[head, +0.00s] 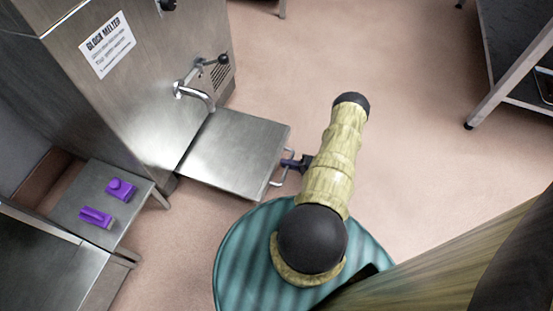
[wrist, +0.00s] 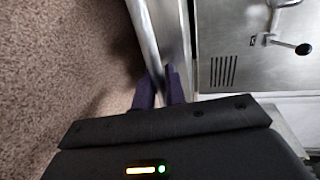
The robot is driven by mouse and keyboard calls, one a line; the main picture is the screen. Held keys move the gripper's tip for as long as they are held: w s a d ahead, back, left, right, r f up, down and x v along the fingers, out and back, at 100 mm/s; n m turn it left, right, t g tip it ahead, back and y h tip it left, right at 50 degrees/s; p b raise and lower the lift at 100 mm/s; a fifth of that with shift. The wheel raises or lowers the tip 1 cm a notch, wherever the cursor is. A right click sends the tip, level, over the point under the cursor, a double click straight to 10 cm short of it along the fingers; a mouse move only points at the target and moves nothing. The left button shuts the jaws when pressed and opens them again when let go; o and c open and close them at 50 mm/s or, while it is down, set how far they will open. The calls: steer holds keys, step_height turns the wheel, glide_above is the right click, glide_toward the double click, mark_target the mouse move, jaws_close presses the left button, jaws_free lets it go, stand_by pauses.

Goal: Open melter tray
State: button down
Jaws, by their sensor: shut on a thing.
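The melter (head: 130,85) is a tall steel cabinet with a "BLOCK MELTER" label at the left of the head view. Its flat steel tray (head: 232,150) sticks out from the lower front, below the tap. A bar handle (head: 275,183) stands at the tray's outer edge. My gripper (head: 291,164) is shut on this handle, partly hidden by my arm. In the wrist view my gripper's dark purple fingers (wrist: 159,88) close around the bright handle bar (wrist: 146,38). The tray's inner end is not clear to see.
The curved tap (head: 195,92) with a black-knobbed lever overhangs the tray's inner side. A low steel stand (head: 75,225) with two purple items (head: 108,204) is at left. A dark-shelved rack (head: 505,50) stands at far right. Pink floor (head: 400,140) between is clear.

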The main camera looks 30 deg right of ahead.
steer(key=shift+d, duration=0.35)
steer(key=c, duration=1.5)
jaws_free()
steer(key=shift+a, duration=0.1)
steer(key=shift+c, duration=0.2)
steer(key=shift+s, duration=0.1)
steer(key=p+v, duration=0.5)
steer(key=v, duration=1.2)
steer(key=shift+s+p, duration=0.3)
steer(key=shift+p, duration=0.05)
steer(key=shift+w, duration=0.1)
